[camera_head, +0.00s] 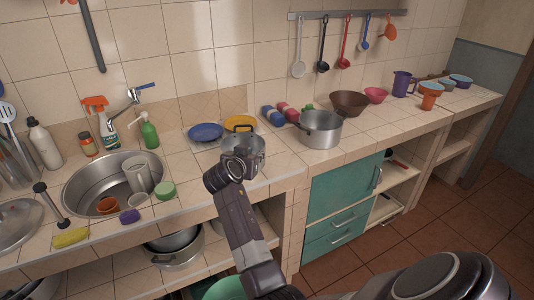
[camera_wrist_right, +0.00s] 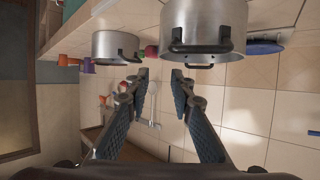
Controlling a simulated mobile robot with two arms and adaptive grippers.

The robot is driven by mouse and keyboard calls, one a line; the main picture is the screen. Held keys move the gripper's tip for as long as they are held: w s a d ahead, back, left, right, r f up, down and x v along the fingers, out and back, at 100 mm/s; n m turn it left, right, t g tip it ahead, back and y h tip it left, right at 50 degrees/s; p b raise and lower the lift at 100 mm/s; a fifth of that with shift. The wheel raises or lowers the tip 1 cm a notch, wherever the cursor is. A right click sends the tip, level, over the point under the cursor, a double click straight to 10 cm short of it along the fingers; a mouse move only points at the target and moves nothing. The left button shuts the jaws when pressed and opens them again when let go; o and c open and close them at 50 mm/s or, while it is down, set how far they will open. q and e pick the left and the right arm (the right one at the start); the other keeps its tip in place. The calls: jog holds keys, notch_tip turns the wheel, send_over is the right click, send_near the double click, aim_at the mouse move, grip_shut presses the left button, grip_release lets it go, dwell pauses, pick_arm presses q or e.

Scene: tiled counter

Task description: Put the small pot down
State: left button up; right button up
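The small metal pot (camera_head: 249,143) appears on the tiled counter, in front of a yellow plate. My right gripper (camera_head: 230,172) is right in front of it and hides its lower front. In the right wrist view, which looks upside down, the small pot (camera_wrist_right: 203,25) fills the top right, with a dark handle (camera_wrist_right: 203,66) at its rim. There, my right gripper (camera_wrist_right: 161,74) has its fingers spread with nothing between them. One fingertip is close to the handle; I cannot tell if they touch. The pot's base is out of view. My left gripper is not in view.
A blue plate (camera_head: 206,132) and yellow plate (camera_head: 240,121) lie behind. Bare counter (camera_head: 285,165) lies between the pots.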

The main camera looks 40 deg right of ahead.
jog(key=a+f+n+t+y, duration=0.4)
jog(key=a+n+t+y, duration=0.3)
jog(key=a, duration=0.8)
jog(key=s+a+f+n+g+y, duration=0.1)
jog(key=s+a+f, duration=0.15)
jog(key=f, duration=0.65)
jog(key=s+a+f+n+g+y, duration=0.15)
jog(key=s+f, duration=0.25)
jog(key=f, duration=0.4)
jog(key=s+a+f+n+g, duration=0.2)
jog(key=s+a+f, duration=0.1)
jog(key=f, duration=0.6)
jog(key=s+a+f+n+g+y, duration=0.15)
jog(key=s+f+g, duration=0.25)
jog(key=s+f, duration=1.4)
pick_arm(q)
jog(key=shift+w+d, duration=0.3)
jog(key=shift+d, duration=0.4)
pick_arm(e)
jog(key=s+f+g, duration=0.1)
jog(key=s+f, duration=0.3)
jog(key=s, duration=0.6)
jog(key=s+f+g, duration=0.2)
jog(key=s+f, duration=0.2)
jog(key=s, duration=0.6)
jog(key=s+f+g, duration=0.2)
jog(key=s+f, duration=0.3)
jog(key=s, duration=0.5)
jog(key=shift+s+d, duration=0.25)
jog(key=shift+d, duration=0.05)
